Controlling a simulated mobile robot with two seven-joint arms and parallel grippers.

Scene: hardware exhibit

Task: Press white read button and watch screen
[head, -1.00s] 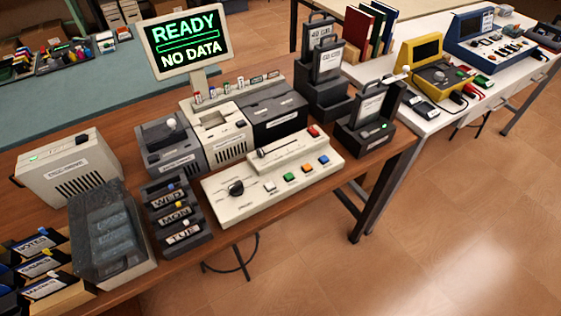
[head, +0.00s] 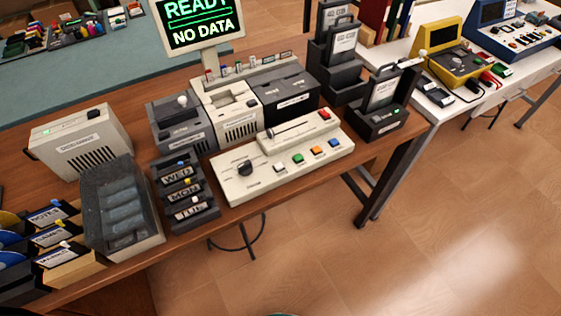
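The white button (head: 279,167) is the leftmost of the small coloured buttons on the cream control panel (head: 238,190). Green, orange and blue buttons sit to its right, and a red one is at the panel's upper right. A black knob (head: 245,168) is on the panel's left part. The screen (head: 204,25) stands behind the panel; its top is cut off by the frame edge. It shows green "READY" over white "NO DATA". Neither of my grippers is in view.
A beige drive box (head: 80,140), a clear-lidded bin (head: 121,207) and a rack of labelled cartridges (head: 184,190) stand left of the panel. A dark dock (head: 378,118) is to its right. A stool (head: 240,236) is partly under the table. The floor in front is clear.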

